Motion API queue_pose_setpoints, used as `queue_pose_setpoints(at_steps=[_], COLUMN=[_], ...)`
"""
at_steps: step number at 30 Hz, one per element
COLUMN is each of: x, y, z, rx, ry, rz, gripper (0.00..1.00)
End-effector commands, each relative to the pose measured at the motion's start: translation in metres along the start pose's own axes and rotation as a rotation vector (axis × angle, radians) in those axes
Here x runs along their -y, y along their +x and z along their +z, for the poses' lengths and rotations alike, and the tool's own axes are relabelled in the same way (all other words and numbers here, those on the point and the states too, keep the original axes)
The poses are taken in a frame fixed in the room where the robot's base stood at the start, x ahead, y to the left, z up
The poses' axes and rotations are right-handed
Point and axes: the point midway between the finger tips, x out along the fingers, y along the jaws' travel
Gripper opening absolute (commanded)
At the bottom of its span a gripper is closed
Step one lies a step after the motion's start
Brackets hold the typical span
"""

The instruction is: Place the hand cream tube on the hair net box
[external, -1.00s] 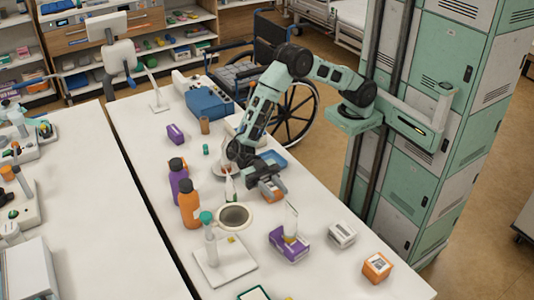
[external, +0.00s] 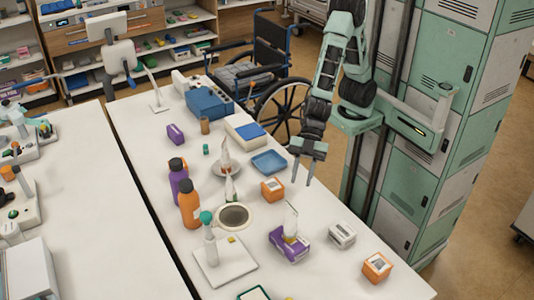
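My gripper (external: 302,172) is open and empty, pointing down above the right edge of the table. Several pale upright tube-like things are in view, and I cannot tell by label which is the hand cream tube. One pale tube (external: 291,220) with a yellowish lower end is upright at a purple box (external: 283,247), seemingly on it. Another pale tube (external: 225,156) stands on a small round dish (external: 215,171). A third (external: 230,189) stands just behind a round dark-centred dish. An orange box (external: 272,189) is nearest my gripper. Which box is the hair net box is unreadable.
A blue tray (external: 268,162) lies behind the orange box. Orange (external: 189,206) and purple bottles (external: 178,176) stand at left. A white stand (external: 223,262), a white box (external: 342,234) and another orange box (external: 377,266) are nearer the front. Lockers stand right of the table.

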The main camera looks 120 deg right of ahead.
Motion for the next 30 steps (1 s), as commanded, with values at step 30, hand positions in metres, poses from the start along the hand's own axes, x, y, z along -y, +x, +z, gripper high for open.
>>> queue_pose_setpoints(at_steps=[30], x=[0.143], y=[-0.210], z=[0.182], rx=[0.844], ry=[0.150], rz=[-0.066], gripper=[0.30])
